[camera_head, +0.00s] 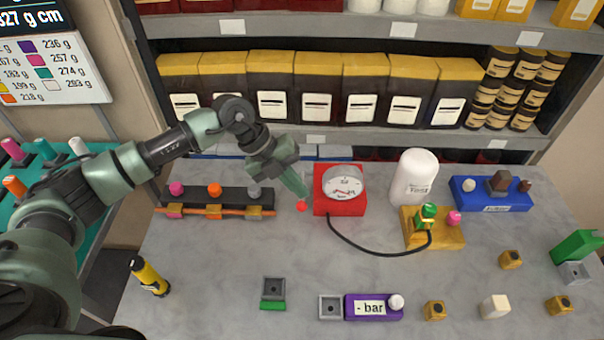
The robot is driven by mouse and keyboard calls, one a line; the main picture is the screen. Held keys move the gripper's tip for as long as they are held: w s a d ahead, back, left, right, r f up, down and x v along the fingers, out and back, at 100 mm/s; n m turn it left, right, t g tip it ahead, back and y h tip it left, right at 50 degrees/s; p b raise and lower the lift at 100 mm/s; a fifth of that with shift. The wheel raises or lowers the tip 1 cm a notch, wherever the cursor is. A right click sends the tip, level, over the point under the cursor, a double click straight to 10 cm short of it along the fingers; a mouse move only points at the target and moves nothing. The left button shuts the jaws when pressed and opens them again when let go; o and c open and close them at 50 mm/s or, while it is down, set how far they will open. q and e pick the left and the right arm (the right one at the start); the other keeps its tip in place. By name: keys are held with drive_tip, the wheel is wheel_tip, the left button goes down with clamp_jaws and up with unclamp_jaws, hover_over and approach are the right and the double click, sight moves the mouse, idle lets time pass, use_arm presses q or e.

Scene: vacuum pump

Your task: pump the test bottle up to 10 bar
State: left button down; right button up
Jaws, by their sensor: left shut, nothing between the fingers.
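A white bottle (415,172), with small lettering, stands at the back of the table behind a yellow block (448,236) with a green fitting (428,213) and a pink knob (454,217). A red box (326,205) carries a round white dial (343,182); its reading is too small to tell. A black hose (365,248) runs from the red box to the green fitting. A purple block (374,314) marked "- bar" has a white knob (396,302). My left gripper (300,200) is shut and empty, pointing down just left of the red box, with a red spot at its tip. My right gripper is out of view.
A black rack (232,194) with pink, orange and grey knobs lies left of my gripper. A blue block (491,203) stands at the right. A yellow-black cylinder (149,277) is at the front left. Small blocks lie along the front right.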

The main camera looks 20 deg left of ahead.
sight(300, 202)
use_arm(q)
drive_tip(key=shift+s+d+f+b, duration=0.25)
drive_tip(key=shift+s+f+b, duration=0.15)
drive_tip(key=shift+s+f, duration=0.75)
idle(1.6)
drive_tip(key=shift+w, duration=0.2)
drive_tip(key=w+a+r+p, duration=0.1)
drive_tip(key=w+r+p, duration=0.2)
drive_tip(key=w+r, duration=0.3)
drive_tip(key=shift+w+a+r, duration=0.2)
drive_tip(key=shift+a+r, duration=0.2)
drive_tip(key=shift+r, duration=0.55)
idle(0.7)
drive_tip(key=w+r, duration=0.1)
drive_tip(key=r, duration=0.1)
drive_tip(key=w+a+r+p, duration=0.1)
drive_tip(key=w, duration=0.1)
drive_tip(key=shift+r, duration=0.4)
idle(0.9)
